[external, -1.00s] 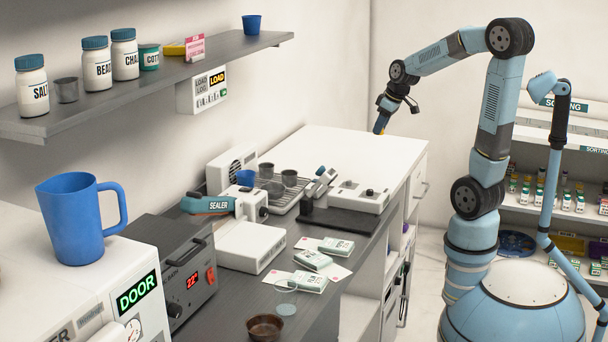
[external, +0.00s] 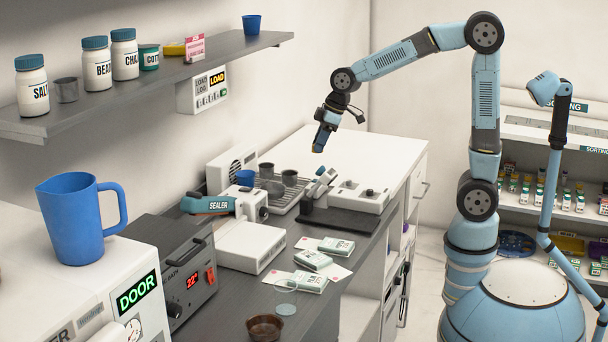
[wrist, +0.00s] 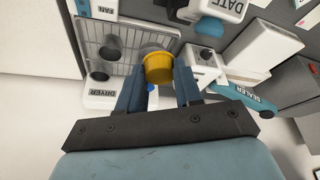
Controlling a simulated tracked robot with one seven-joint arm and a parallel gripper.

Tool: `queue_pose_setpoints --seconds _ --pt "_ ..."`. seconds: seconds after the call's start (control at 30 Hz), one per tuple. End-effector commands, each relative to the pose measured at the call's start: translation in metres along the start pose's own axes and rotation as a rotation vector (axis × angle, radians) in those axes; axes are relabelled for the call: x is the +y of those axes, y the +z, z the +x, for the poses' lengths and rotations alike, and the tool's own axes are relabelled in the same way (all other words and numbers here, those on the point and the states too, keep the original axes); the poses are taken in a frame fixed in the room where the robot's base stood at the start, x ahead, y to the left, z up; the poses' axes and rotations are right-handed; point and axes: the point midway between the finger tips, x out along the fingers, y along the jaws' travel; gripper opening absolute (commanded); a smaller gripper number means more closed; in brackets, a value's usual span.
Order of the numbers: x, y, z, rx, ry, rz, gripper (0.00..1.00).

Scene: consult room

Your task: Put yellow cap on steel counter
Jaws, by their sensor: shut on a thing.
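In the wrist view, the yellow cap (wrist: 158,69) is a small round cup-like piece held between the tips of my gripper (wrist: 157,85). In the external view my gripper (external: 318,148) hangs above the white-topped bench, behind the dryer rack; the cap cannot be made out there. The steel counter (external: 240,300) is the dark grey surface running along the wall, with a bare patch near the front. It also shows at the top of the wrist view (wrist: 150,10).
The sealer (external: 208,205), a white box (external: 250,248), drug packs (external: 312,260) and a brown dish (external: 265,328) crowd the counter. A shelf (external: 170,90) overhangs the wall side.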

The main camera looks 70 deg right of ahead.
Motion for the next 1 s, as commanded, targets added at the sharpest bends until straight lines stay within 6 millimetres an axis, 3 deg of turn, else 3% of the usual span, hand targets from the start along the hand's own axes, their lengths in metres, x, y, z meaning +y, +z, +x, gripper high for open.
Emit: queue_pose_setpoints --seconds 0.2,0.5,0.73,1.0 --pt "-0.065 -0.032 0.013 0.001 -0.045 -0.109 0.01" --pt "-0.161 -0.061 0.027 0.003 -0.102 -0.250 0.01" --pt "-0.241 -0.071 0.032 0.006 -0.148 -0.358 0.01" --pt "-0.338 -0.069 0.035 0.008 -0.201 -0.483 0.01"
